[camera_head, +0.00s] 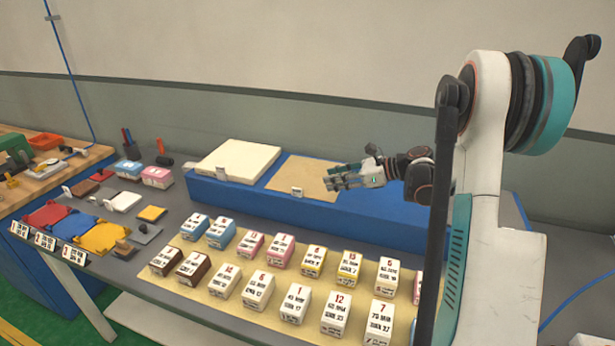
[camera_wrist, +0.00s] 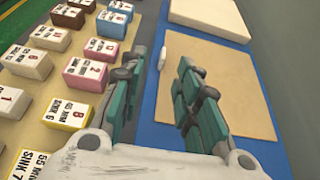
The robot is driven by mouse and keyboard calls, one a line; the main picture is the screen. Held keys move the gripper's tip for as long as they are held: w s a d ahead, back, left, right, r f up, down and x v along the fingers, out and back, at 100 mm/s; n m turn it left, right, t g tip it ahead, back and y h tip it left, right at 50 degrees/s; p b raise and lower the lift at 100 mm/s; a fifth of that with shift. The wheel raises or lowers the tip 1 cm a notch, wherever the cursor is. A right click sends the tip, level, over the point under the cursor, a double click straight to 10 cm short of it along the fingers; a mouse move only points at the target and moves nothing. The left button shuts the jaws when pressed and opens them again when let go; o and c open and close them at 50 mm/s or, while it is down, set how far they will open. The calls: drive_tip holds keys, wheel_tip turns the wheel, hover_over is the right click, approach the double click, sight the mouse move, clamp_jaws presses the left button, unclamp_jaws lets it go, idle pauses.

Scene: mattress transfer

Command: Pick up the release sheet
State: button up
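A flat tan sheet (camera_head: 298,174), which looks like the release sheet, lies on a long blue platform (camera_head: 260,206) at the back of the bench. In the wrist view the tan sheet (camera_wrist: 228,72) fills the right middle, with part of its near left side hidden behind a finger. My gripper (camera_head: 333,183) is above the sheet's right part in the head view, seemingly apart from it. In the wrist view my gripper (camera_wrist: 160,68) has its two teal fingers spread, with nothing between them.
A thick cream slab (camera_head: 238,160) lies left of the sheet on the platform. A small white tag (camera_head: 297,191) stands at the sheet's front edge. Several numbered blocks (camera_head: 297,303) stand in rows on a tan mat in front. Coloured trays (camera_head: 100,238) lie at left.

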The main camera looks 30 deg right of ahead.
drive_tip(key=shift+w+d+f, duration=0.2)
drive_tip(key=shift+w+f, duration=0.05)
drive_tip(key=shift+f, duration=0.25)
drive_tip(key=b+x, duration=0.2)
drive_tip(key=x, duration=0.5)
drive_tip(key=shift+w+a, duration=0.15)
drive_tip(key=shift+w, duration=0.1)
drive_tip(key=w+a+f+b, duration=0.2)
drive_tip(key=w+f, duration=0.1)
drive_tip(key=shift+w+a+f, duration=0.1)
drive_tip(key=shift+w+a, duration=0.05)
drive_tip(key=shift+a, duration=0.15)
drive_tip(key=shift+w+a, duration=0.15)
clamp_jaws()
